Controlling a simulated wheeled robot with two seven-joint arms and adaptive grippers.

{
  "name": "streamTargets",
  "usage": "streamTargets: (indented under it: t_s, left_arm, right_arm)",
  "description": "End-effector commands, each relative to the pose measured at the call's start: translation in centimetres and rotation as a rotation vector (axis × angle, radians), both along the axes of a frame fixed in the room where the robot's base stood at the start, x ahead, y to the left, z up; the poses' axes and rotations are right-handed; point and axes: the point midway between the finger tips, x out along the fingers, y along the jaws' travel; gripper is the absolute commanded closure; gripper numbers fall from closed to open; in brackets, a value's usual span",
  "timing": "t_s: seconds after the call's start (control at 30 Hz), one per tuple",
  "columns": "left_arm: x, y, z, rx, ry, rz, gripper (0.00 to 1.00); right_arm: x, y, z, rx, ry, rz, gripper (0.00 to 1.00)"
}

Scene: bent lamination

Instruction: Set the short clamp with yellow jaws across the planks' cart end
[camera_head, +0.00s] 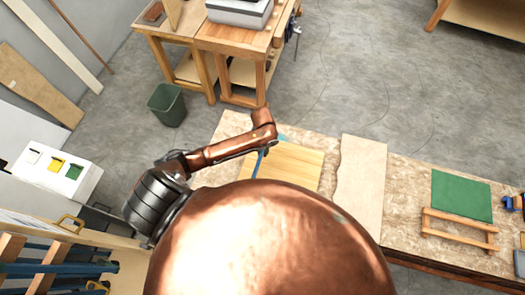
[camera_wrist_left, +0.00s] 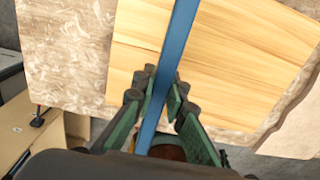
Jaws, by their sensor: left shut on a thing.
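The planks (camera_head: 298,165) lie as a pale wooden panel on the workbench. They also fill the upper middle of the left wrist view (camera_wrist_left: 235,65). My left gripper (camera_wrist_left: 165,88) has green fingers shut on the blue bar of a clamp (camera_wrist_left: 181,35). In the wrist view the bar runs across the planks' face, near their left part. Whether it touches them I cannot tell. In the head view a short piece of the blue bar (camera_head: 258,163) shows beside my copper wrist, which hides most of the gripper. The clamp's yellow jaws are not clearly visible. My right gripper is out of view.
A cart (camera_head: 128,262) with blue bars and yellow handles stands at the lower left. A wavy-edged board (camera_head: 358,185), a green mat (camera_head: 461,196) and a wooden frame (camera_head: 458,230) lie right along the bench. A green bin (camera_head: 167,105) stands behind.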

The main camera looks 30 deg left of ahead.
Motion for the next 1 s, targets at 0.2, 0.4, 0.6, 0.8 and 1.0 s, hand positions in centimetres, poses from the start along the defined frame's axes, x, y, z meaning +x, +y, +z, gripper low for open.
streamTargets:
  t_s: [0.2,0.4,0.6,0.8,1.0]
  left_arm:
    - [0.1,0.0,-0.5,0.0,-0.001,0.0,1.0]
    - [0.1,0.0,-1.3,0.001,0.0,0.0,1.0]
    - [0.1,0.0,-2.2,0.001,-0.001,0.0,1.0]
    - [0.0,0.0,-3.1,0.001,0.0,0.0,1.0]
    - [0.1,0.0,-4.0,0.001,-0.001,0.001,1.0]
  right_arm:
    - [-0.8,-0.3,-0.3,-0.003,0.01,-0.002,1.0]
    - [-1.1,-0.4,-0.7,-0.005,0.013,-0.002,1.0]
    - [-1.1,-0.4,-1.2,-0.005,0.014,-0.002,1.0]
    - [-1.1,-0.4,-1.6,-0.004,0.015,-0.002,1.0]
    - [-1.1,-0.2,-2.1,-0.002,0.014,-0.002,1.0]
